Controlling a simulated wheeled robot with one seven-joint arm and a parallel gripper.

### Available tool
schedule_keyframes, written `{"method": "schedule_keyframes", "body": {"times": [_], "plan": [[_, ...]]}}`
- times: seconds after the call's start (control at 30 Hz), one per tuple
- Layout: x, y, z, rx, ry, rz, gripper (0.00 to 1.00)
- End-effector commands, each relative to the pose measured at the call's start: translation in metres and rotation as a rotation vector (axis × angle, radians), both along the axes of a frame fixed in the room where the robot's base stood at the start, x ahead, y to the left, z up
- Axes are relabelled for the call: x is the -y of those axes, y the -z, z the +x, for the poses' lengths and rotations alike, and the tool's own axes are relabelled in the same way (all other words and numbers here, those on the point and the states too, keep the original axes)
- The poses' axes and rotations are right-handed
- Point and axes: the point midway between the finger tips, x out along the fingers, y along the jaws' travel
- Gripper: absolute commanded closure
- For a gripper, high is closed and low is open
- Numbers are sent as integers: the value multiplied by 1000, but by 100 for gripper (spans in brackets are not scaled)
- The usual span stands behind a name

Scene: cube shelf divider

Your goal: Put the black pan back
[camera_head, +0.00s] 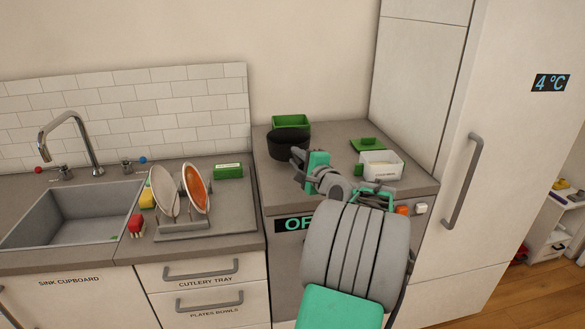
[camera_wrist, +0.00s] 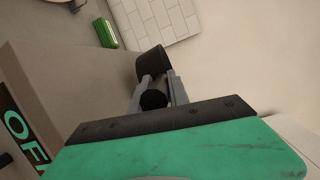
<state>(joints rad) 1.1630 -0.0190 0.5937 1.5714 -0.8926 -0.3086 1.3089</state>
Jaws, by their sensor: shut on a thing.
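The black pan (camera_head: 286,145) is at the back left of the grey counter above the "OF…" display, in the head view. In the wrist view the pan (camera_wrist: 150,64) shows beyond my fingers, with its round dark handle end (camera_wrist: 153,99) between them. My gripper (camera_wrist: 158,88) is shut on the pan's handle. In the head view my gripper (camera_head: 301,158) reaches the pan from the front right, and my wrist partly hides the handle. I cannot tell whether the pan's base touches the counter.
A green container (camera_head: 291,121) stands right behind the pan. A white labelled tub (camera_head: 380,165) and a green lid (camera_head: 368,144) are to the right on the counter. A dish rack (camera_head: 205,229) with plates and a sink (camera_head: 70,215) are left. A tall fridge (camera_head: 500,130) bounds the right.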

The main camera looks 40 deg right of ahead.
Motion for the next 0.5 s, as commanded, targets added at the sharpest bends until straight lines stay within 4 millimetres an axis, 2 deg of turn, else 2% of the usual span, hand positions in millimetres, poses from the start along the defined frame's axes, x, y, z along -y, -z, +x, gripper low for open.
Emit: {"method": "schedule_keyframes", "body": {"times": [0.17,0.33,0.5], "plan": [[-2,13,14,4,-3,-2,100],[-2,42,16,3,-2,-1,100],[-2,45,16,4,-2,-4,100]]}}
